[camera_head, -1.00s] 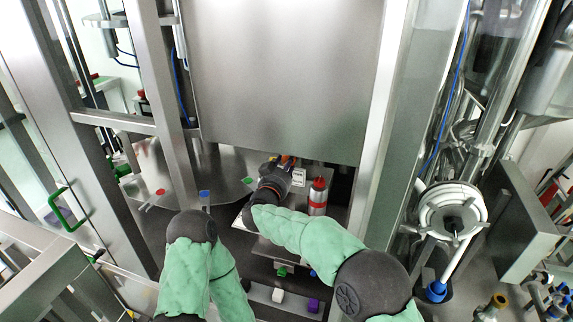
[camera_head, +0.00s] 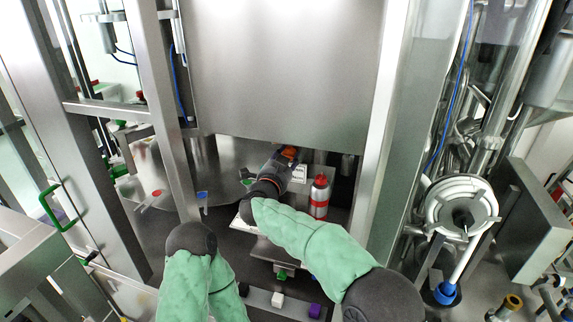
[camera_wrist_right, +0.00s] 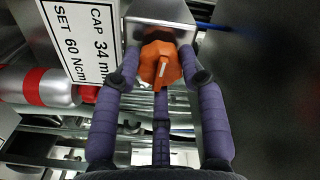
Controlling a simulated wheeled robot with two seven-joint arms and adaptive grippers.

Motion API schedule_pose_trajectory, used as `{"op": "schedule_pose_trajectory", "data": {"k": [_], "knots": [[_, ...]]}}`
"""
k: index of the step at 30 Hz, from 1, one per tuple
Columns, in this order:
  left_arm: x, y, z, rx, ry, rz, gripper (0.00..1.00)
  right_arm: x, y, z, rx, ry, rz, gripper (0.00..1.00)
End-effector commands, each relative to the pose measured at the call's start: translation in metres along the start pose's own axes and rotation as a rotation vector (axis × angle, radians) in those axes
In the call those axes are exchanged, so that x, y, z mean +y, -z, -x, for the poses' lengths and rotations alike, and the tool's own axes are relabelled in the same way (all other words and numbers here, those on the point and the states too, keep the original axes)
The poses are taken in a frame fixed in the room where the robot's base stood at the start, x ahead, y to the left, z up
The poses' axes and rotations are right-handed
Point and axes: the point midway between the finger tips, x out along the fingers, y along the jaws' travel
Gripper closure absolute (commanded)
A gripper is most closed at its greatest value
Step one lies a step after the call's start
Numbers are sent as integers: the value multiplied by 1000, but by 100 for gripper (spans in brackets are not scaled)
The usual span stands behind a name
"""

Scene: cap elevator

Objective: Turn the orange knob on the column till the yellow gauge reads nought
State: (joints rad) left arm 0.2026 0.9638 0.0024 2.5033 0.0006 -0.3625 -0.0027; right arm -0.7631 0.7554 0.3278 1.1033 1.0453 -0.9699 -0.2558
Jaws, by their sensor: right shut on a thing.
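The orange knob (camera_wrist_right: 158,65) sits at the end of a grey metal block (camera_wrist_right: 160,15) in the right wrist view. It also shows as a small orange patch in the head view (camera_head: 289,153). My right gripper (camera_wrist_right: 161,80) is shut on the knob, with one dark finger on each side. In the head view the right gripper (camera_head: 284,160) reaches under the big steel panel. My left arm comes in at the lower left, but its gripper is not in view. I cannot make out a yellow gauge or its reading.
A white label (camera_wrist_right: 80,35) reading CAP 34 mm, SET 60 Ncm is beside the knob. A red and silver cylinder (camera_head: 320,196) stands right of my right gripper. The steel panel (camera_head: 285,70) hangs close above. A green handle (camera_head: 57,208) is at the left.

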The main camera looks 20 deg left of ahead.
Motion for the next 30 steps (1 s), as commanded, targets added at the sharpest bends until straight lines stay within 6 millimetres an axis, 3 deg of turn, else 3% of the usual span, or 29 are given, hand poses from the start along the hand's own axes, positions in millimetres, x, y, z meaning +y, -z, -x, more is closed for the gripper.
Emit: {"op": "schedule_pose_trajectory", "data": {"k": [15,30], "knots": [[-10,1,-27,0,0,0,60,0,3,-1,6,2,-359,91],[-11,1,-31,0,0,0,60,0,3,-1,5,0,-436,91]]}}
